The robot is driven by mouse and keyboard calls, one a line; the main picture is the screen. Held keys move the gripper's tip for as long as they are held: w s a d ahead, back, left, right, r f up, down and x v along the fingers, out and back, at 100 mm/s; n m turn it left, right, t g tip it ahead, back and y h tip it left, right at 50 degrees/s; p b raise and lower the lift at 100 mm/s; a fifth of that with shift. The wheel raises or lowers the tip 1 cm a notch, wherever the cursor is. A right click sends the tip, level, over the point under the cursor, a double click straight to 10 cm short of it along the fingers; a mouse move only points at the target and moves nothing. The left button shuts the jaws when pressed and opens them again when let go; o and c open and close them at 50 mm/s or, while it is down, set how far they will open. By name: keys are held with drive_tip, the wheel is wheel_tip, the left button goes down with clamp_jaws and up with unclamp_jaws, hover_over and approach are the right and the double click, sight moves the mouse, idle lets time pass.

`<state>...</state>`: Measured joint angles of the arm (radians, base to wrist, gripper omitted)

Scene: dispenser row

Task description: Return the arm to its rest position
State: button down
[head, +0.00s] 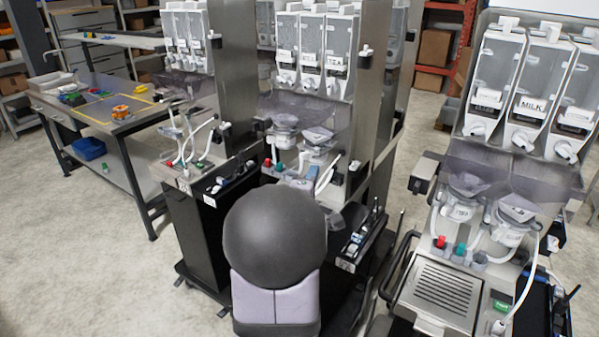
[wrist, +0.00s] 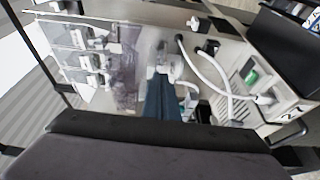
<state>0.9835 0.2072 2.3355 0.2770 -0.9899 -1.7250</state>
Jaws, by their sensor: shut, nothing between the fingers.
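My gripper (wrist: 162,82) shows in the wrist view as a narrow dark blue-green pair of fingers, shut and empty, reaching up from the wide dark body along the bottom edge. Behind it in that view is a dispenser station with a pale hose and a green button; I cannot tell the distance to it. In the head view my fingers are not visible. A dark rounded part and a pale block of my arm stand at the bottom centre, hiding part of the middle station.
Dispenser stations stand at left, in the middle (head: 312,60) and at right, where one canister reads MILK (head: 528,108). The right station has a slotted drip tray (head: 440,292). A workbench (head: 60,108) with a blue bin (head: 89,148) is at far left. Floor is open at left.

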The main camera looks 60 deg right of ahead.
drive_tip(key=a+f+m+g+y, duration=0.1)
drive_tip(key=a+f+m+y, duration=0.3)
drive_tip(key=f, duration=0.4)
drive_tip(key=a+f+m+y, duration=0.2)
drive_tip(key=f+m+y, duration=0.25)
drive_tip(key=f, duration=0.25)
drive_tip(key=s+a+f+m+g+y, duration=0.2)
drive_tip(key=s+a+f+m+y, duration=0.25)
drive_tip(key=a+f, duration=0.55)
drive_tip(key=s+a+g+y, duration=0.2)
drive_tip(key=a+y, duration=0.1)
drive_tip(key=a, duration=0.6)
drive_tip(key=s+a+g+y, duration=0.2)
drive_tip(key=a, duration=0.8)
drive_tip(key=w+a+r+n, duration=0.2)
drive_tip(key=a+n, duration=0.2)
drive_tip(key=a, duration=0.2)
drive_tip(key=w+a+r+n+h, duration=0.1)
drive_tip(key=w+a+r+n, duration=0.1)
drive_tip(key=a+n, duration=0.3)
drive_tip(key=shift+w+a+t, duration=0.4)
drive_tip(key=shift+w+a, duration=0.3)
drive_tip(key=shift+a, duration=0.35)
